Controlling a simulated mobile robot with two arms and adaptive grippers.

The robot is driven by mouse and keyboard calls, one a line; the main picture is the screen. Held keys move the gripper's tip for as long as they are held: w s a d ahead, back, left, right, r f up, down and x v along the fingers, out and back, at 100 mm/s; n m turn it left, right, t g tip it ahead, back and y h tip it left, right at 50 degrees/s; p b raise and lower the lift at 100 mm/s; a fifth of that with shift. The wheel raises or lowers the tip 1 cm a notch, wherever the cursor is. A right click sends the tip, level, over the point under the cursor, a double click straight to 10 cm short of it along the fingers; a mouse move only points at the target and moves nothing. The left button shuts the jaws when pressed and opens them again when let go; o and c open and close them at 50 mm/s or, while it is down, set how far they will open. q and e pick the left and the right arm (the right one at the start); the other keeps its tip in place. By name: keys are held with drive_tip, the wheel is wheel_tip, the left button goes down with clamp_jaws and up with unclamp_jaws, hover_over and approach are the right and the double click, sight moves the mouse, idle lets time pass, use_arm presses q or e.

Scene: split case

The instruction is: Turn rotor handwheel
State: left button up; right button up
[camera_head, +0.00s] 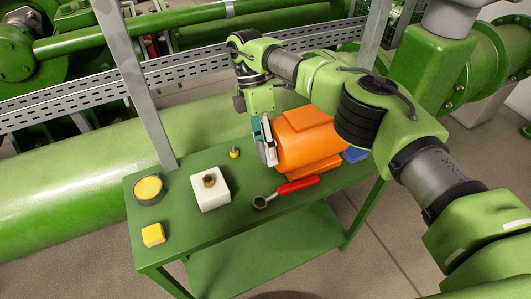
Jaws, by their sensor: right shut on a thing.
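An orange split case (303,140) stands on the right part of the green table. My right gripper (263,140) comes down at its left end, with the wrist above. The fingers are shut on what seems to be the rotor handwheel at that end. The gripper hides most of the handwheel, and its turn angle cannot be told. My left gripper is not in view.
On the green table (165,222) are a red-handled wrench (292,187), a white block with a brass nut (210,190), a small yellow-topped part (235,152), a round yellow-topped container (148,188), a yellow block (153,234) and a blue item (354,154). Grey posts and rails stand behind.

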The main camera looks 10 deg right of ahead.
drive_tip(key=shift+b, duration=0.3)
idle(0.4)
drive_tip(key=o, duration=1.1)
wheel_tip(320, 180, up, 10)
